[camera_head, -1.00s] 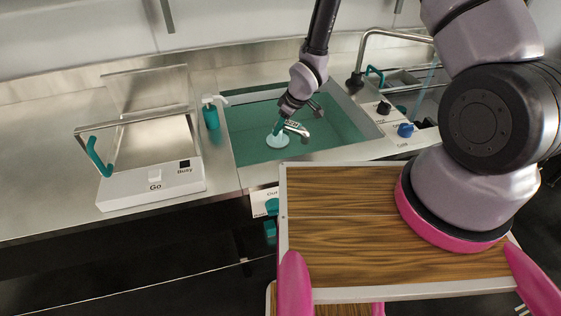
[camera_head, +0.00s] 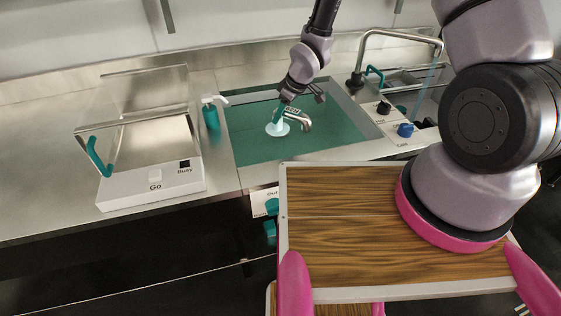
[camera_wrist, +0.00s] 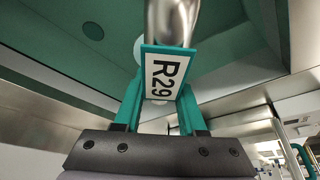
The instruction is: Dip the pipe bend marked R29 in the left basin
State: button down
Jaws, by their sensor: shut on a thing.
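The pipe bend, a shiny metal bent tube (camera_head: 303,119), is in my gripper (camera_head: 281,110). It also shows in the wrist view (camera_wrist: 172,20), above a white plate marked R29 (camera_wrist: 162,75) between my teal fingers. My gripper is shut on it and is over the left basin (camera_head: 255,150), whose inside is teal. A pale round patch (camera_head: 272,130) shows beside the fingers and pipe. I cannot tell whether the pipe touches liquid or how deep it is.
A clear-lidded box with Go and Busy labels (camera_head: 150,190) stands left. A teal soap bottle (camera_head: 211,115) stands at the basin's left edge. A tap (camera_head: 395,33) and knobs (camera_head: 405,130) are right. My wood-topped deck is in front.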

notch_tip(320, 180, up, 13)
dwell(0.8)
dwell(0.8)
